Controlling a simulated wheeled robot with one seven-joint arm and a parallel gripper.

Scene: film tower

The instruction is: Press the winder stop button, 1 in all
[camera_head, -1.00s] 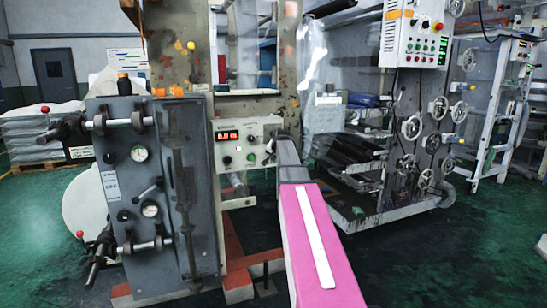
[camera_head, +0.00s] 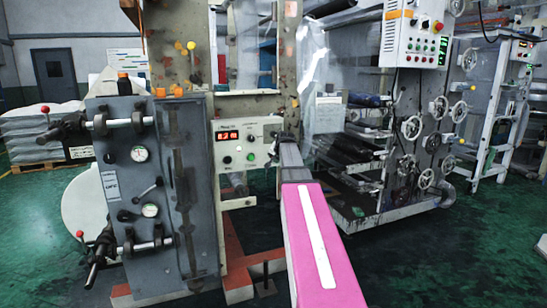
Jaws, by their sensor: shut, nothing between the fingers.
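A pale control panel (camera_head: 246,146) is on the machine front, left of centre. It has a lit red display (camera_head: 227,136), a black knob (camera_head: 227,160) and a green button (camera_head: 251,157). My gripper (camera_head: 273,155) is shut and empty at the panel's right end, at the tip of my pink arm. It covers part of that end, and I cannot make out a stop button there. Whether the fingertips touch the panel is too small to tell.
A grey unit with gauges and levers (camera_head: 150,200) stands left of the panel. A white control box (camera_head: 414,35) with a red button hangs upper right, above several handwheels (camera_head: 412,127). Open green floor (camera_head: 450,265) lies at the lower right.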

